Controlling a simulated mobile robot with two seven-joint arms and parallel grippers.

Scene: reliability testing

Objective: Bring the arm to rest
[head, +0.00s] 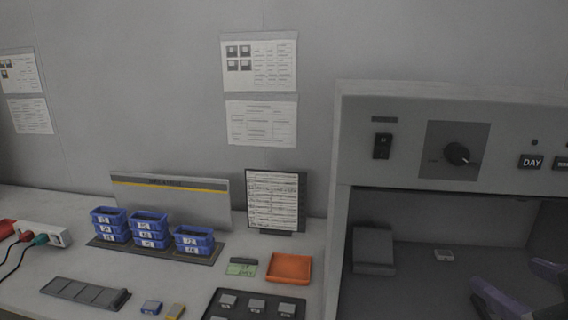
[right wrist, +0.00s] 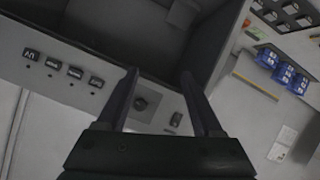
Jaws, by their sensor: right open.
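My right gripper (head: 506,274) shows at the lower right of the head view, at the opening of the grey test cabinet (head: 343,200). Its two dark fingers are apart with nothing between them. In the right wrist view the fingers of my right gripper (right wrist: 159,76) are also spread and empty, with the cabinet's control panel and knob behind them. My left gripper is in neither view.
Blue bins (head: 150,230) stand on a dark mat on the bench. An orange tray (head: 290,268), a black tray of parts (head: 240,310) and a document stand (head: 276,200) are left of the cabinet. A grey block (head: 373,249) stands inside the cabinet's left side.

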